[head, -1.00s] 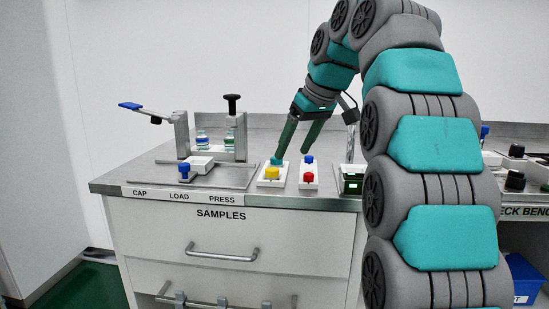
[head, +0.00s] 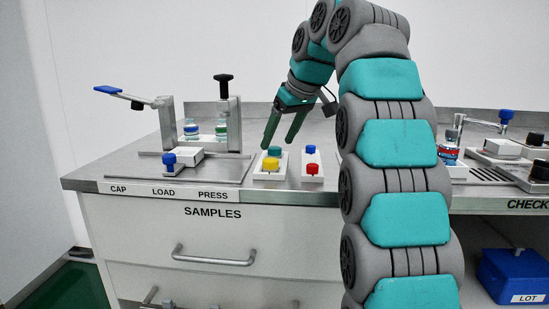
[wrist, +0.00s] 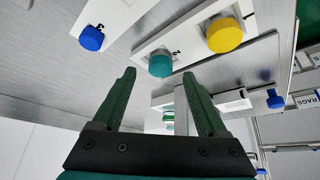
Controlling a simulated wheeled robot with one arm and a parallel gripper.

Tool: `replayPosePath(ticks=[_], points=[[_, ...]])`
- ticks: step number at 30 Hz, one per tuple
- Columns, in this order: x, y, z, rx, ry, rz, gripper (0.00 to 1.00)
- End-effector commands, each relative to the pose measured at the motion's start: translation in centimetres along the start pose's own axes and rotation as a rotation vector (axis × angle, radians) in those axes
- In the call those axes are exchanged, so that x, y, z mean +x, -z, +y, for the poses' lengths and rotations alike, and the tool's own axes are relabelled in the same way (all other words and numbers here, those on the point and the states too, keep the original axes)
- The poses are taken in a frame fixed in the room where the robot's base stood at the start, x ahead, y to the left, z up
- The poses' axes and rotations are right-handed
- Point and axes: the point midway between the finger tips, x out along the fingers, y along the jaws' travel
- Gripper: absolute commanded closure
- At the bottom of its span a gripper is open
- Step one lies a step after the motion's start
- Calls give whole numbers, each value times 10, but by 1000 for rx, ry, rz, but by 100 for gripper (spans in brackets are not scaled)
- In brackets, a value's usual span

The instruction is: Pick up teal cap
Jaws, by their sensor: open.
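The teal cap (head: 274,151) sits on a white tray (head: 258,174) on the counter, just behind a yellow cap (head: 270,164). In the wrist view the teal cap (wrist: 160,63) lies between the lines of my two fingers, just beyond their tips. My gripper (head: 279,146) is open and empty, with its fingers pointing down near the teal cap. In the wrist view my gripper (wrist: 158,74) shows both dark green fingers spread apart. I cannot tell the exact height of the fingertips above the cap.
A second white tray with a blue cap (head: 311,149) and a red cap (head: 312,168) stands to the right. The metal press fixture (head: 234,125) with a blue-tipped lever (head: 108,89) stands at left.

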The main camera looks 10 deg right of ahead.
Motion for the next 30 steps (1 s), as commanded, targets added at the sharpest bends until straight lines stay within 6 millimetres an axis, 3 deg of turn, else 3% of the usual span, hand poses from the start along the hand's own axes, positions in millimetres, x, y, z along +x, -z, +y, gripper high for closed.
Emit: replayPosePath(ticks=[6,15,30], points=[[20,-1,-1,-1,2,-4,25],[22,0,-1,-2,1,-1,26],[22,0,0,-2,1,-2,82]])
